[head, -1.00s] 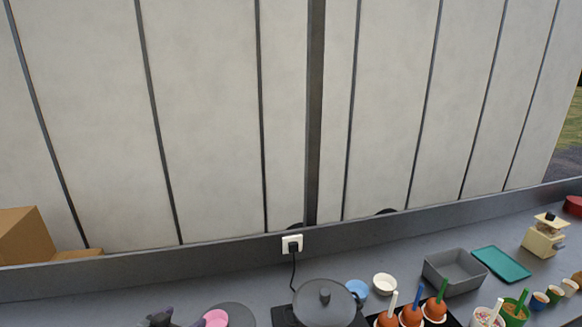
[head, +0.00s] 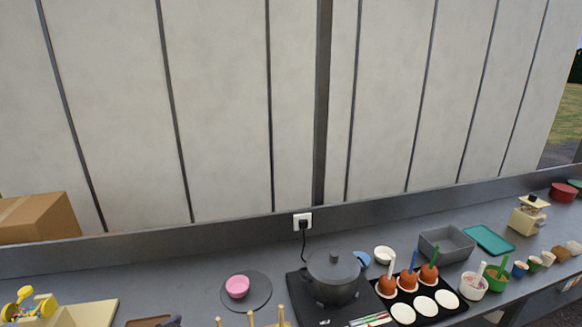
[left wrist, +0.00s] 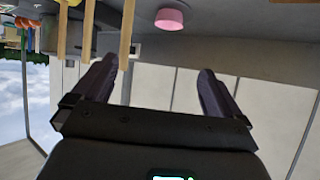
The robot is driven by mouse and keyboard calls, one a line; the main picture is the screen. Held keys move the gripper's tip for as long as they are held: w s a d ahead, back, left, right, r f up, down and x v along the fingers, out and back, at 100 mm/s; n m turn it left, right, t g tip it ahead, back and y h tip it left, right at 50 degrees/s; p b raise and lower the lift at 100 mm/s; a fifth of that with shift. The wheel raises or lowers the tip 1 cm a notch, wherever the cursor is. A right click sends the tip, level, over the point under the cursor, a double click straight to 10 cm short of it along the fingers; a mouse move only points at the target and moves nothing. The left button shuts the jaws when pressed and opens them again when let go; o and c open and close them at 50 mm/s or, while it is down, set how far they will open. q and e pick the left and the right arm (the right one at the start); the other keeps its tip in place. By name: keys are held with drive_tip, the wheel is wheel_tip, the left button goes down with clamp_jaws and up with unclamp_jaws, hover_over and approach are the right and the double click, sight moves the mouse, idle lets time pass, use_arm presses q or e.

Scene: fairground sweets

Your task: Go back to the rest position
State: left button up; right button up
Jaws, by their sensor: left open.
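My left gripper (left wrist: 155,78) is open in the left wrist view, with two dark fingers apart and nothing between them. A dark purple tip of it (head: 172,321) just shows at the bottom edge of the head view, below a pink bowl (head: 238,286). The pink bowl stands on a dark round mat (head: 262,303). It also shows in the left wrist view (left wrist: 169,19), upside down and beyond the fingers. My right gripper is in neither view.
Upright wooden sticks (head: 281,315) stand near the front edge; they show close to the fingers in the wrist view (left wrist: 127,35). A lidded pot (head: 333,277) stands on a black hob. Right of it are coated apples on sticks (head: 408,280) and a grey bin (head: 446,243).

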use_arm(q)
drive_tip(key=s+d+f+g+y, duration=0.1)
drive_tip(key=s+d+f, duration=0.2)
drive_tip(key=s+d, duration=0.3)
drive_tip(key=s+d+f+y, duration=0.1)
drive_tip(key=s+d+f, duration=0.25)
drive_tip(key=s, duration=0.45)
drive_tip(key=s+a+f+n+g+y, duration=0.1)
drive_tip(key=s+a+g, duration=0.2)
drive_tip(key=s, duration=0.8)
drive_tip(key=s+a+f+n+g+y, duration=0.15)
drive_tip(key=s+g, duration=0.25)
drive_tip(key=s, duration=0.7)
wheel_tip(320, 180, down, 12)
drive_tip(key=r+b, duration=0.1)
drive_tip(key=b, duration=1)
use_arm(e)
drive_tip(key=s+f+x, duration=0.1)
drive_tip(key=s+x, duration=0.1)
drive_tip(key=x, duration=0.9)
use_arm(q)
wheel_tip(320, 180, up, 35)
drive_tip(key=p, duration=3.5)
drive_tip(key=shift+s+a+m+h, duration=0.2)
drive_tip(key=shift+a+m+h, duration=0.15)
drive_tip(key=shift+h, duration=0.1)
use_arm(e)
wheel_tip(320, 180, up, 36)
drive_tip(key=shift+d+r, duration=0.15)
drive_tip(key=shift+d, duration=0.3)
